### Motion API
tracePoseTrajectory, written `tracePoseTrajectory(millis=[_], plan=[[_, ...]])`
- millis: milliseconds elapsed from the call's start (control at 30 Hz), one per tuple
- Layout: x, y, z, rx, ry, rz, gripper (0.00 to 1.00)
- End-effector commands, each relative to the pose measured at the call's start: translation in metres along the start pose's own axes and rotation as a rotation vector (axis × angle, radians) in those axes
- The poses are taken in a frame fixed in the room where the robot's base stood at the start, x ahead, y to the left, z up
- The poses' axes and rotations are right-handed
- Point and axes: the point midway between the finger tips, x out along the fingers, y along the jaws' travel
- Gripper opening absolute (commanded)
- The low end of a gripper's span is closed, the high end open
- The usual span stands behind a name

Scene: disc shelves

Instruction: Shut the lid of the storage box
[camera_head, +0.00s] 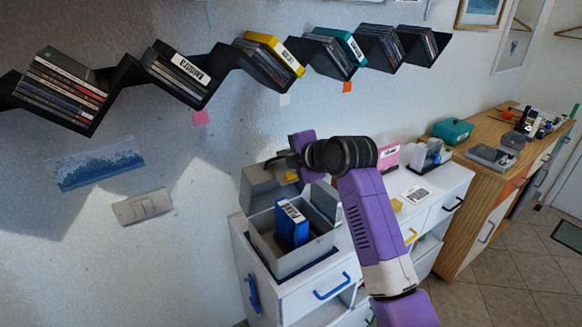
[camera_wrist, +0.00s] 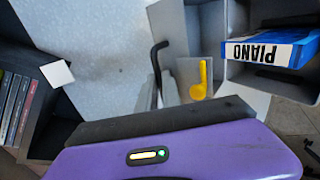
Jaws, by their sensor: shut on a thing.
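The storage box (camera_head: 295,262) is an open grey box on a white cabinet. Its grey lid (camera_head: 262,188) stands raised at the back left of the box. A blue case marked PIANO (camera_head: 292,226) stands inside the box; it also shows in the wrist view (camera_wrist: 268,50). My gripper (camera_head: 279,162) is at the upper edge of the lid and shut on it. My wrist hides part of the grip.
Zigzag wall shelves (camera_head: 215,85) with several rows of disc cases run above my arm. A pink card (camera_head: 388,157) and small items stand on the white cabinet to the right. A wooden cabinet (camera_head: 488,185) is farther right.

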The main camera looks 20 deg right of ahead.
Motion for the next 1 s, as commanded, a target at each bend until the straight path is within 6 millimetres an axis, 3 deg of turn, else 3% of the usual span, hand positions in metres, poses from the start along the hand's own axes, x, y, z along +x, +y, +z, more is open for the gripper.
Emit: tracePoseTrajectory(millis=[633,700,767,1000], plan=[[0.0046,0.0087,0.0012,-0.001,-0.002,0.006,0.00],[0.0046,0.0086,0.0012,-0.001,-0.002,0.006,0.20],[0.0047,0.0084,0.0011,-0.001,-0.002,0.005,0.30],[0.0052,0.0072,0.0006,0.000,-0.001,0.003,0.30]])
